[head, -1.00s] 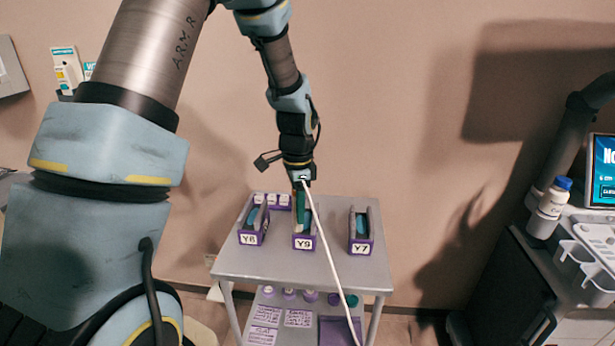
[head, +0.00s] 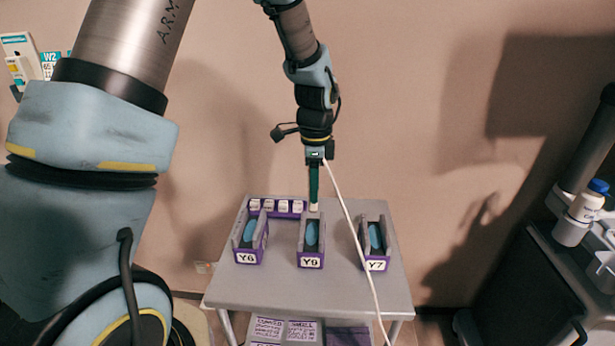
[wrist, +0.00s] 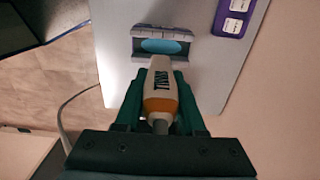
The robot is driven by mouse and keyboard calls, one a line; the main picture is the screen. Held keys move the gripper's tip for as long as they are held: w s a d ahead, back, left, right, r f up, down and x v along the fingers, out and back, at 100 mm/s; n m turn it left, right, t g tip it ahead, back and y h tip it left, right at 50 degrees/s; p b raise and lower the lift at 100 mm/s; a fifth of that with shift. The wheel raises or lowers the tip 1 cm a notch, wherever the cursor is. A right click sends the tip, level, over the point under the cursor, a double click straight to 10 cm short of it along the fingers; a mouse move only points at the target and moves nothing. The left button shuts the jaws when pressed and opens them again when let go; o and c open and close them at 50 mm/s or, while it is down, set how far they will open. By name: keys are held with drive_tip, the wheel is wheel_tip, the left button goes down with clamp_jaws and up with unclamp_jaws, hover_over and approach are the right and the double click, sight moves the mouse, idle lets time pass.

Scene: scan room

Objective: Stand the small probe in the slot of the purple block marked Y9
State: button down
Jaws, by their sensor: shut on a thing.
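My gripper (head: 314,198) points down with its green fingers shut on the small probe. The probe's pale end (head: 314,207) shows below the fingertips, at the back end of the purple block marked Y9 (head: 311,262). I cannot tell from the head view how far it is above the block. Y9's slot shows a blue inside and looks empty. In the wrist view the white probe with an orange band (wrist: 161,88) lies between the fingers, its tip overlapping the near edge of a block with a blue slot (wrist: 165,46). That block's label is hidden. A white cable trails from the gripper.
Blocks Y6 (head: 247,257) and Y7 (head: 376,265) stand left and right of Y9 on the grey table (head: 340,290). A purple rack (head: 278,214) with white-topped items is at the back left. The table front is clear.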

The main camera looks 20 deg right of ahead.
drive_tip(key=shift+w, duration=0.1)
drive_tip(key=shift+f+b, duration=2.75)
drive_tip(key=shift+f, duration=1.2)
drive_tip(key=shift+f, duration=0.4)
drive_tip(key=shift+c, duration=2.1)
unclamp_jaws()
wheel_tip(320, 180, up, 11)
drive_tip(key=shift+f+b, duration=0.1)
drive_tip(key=shift+b, duration=1)
